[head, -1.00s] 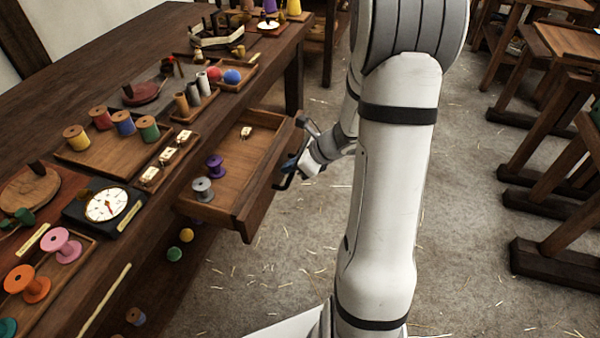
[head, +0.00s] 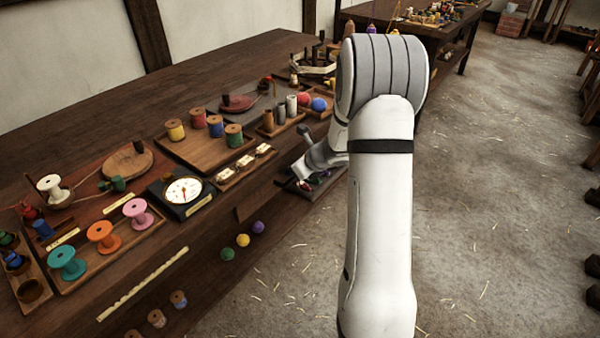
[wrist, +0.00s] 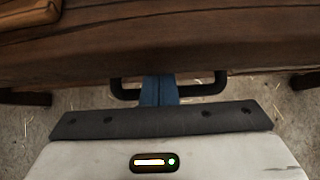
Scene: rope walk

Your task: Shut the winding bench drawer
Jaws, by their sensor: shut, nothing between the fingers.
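The dark wooden winding bench (head: 120,110) runs along the left of the head view.
Spools, trays and a dial gauge (head: 183,189) stand on the bench top.

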